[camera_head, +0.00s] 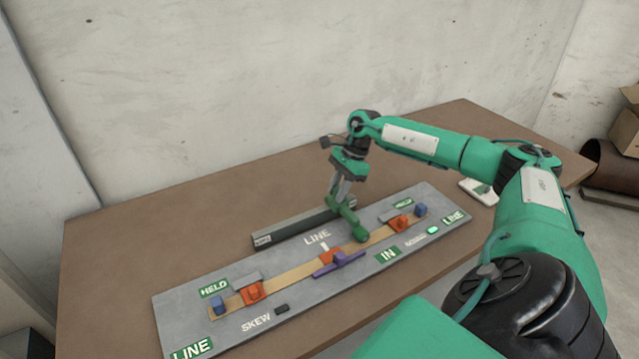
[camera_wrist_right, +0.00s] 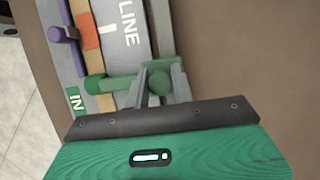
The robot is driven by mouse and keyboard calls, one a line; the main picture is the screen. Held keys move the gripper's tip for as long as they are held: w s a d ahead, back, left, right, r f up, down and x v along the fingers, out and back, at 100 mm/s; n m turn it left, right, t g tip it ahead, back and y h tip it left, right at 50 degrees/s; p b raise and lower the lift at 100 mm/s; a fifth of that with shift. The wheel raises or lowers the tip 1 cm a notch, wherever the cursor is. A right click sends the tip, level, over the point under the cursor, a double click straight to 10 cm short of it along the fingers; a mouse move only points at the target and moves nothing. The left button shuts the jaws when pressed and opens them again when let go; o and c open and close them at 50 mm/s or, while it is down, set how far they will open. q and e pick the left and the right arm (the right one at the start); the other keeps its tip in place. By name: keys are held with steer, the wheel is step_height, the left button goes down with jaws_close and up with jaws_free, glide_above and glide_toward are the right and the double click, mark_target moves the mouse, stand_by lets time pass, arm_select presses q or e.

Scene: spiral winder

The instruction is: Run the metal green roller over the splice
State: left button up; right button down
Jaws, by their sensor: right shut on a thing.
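The metal green roller (camera_head: 354,221) is in my right gripper (camera_head: 340,197), over the grey board. In the right wrist view, my right gripper (camera_wrist_right: 159,92) is shut on its handle, and the roller's green head (camera_wrist_right: 95,84) lies over or on the tan strip; I cannot tell if they touch. The tan strip (camera_head: 290,276) runs along the board. An orange-brown patch (camera_wrist_right: 89,31) on it, beside the white tick, looks like the splice. The roller is to the right of that patch in the head view. My left gripper is not in view.
A purple bar with a knob (camera_head: 338,263) lies beside the strip. Orange clamps (camera_head: 252,291) and blue knobs (camera_head: 420,210) stand near the strip's ends. A long dark grey bar (camera_head: 290,227) lies behind the board (camera_head: 175,311). The brown table (camera_head: 120,245) is clear at left.

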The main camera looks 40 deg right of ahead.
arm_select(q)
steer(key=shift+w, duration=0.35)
arm_select(e)
steer(key=shift+s+d+r, duration=0.1)
steer(key=shift+d, duration=0.55)
steer(key=c, duration=1.4)
jaws_free()
steer(key=shift+o, duration=1.1)
steer(key=shift+s+d, duration=0.1)
steer(key=shift+d, duration=0.05)
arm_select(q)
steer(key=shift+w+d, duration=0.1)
